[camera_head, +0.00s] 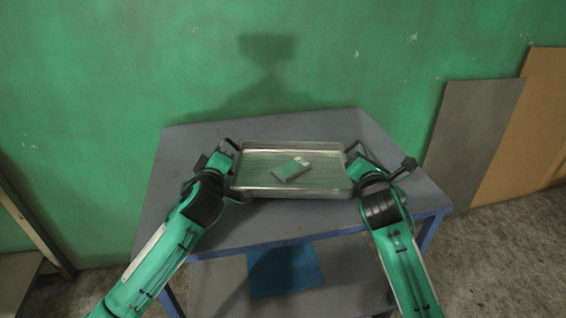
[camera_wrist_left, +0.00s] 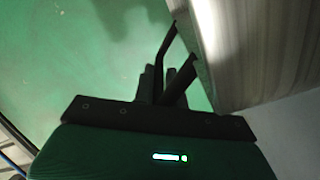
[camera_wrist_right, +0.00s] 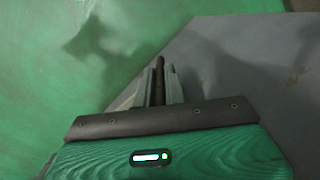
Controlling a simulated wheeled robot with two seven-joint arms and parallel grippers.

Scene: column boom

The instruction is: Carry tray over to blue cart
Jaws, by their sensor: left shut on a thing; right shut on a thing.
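The tray (camera_head: 300,192) is a shallow metal tray with a dark handle at each end. In the head view it is over the top of the blue cart (camera_head: 270,232); I cannot tell if it touches the top. A small pale box (camera_head: 291,169) lies in the tray. My left gripper (camera_head: 225,160) is shut on the tray's left handle, and the tray's side (camera_wrist_left: 232,45) fills the upper right of the left wrist view. My right gripper (camera_head: 358,162) is shut on the right handle; a dark bar sits between its fingers (camera_wrist_right: 160,82) in the right wrist view.
The green wall (camera_head: 110,90) stands right behind the cart. A grey panel (camera_head: 470,135) and a brown panel (camera_head: 530,130) lean on it at the right. A blue sheet (camera_head: 285,270) lies on the cart's lower shelf. Bare cart top shows around the tray.

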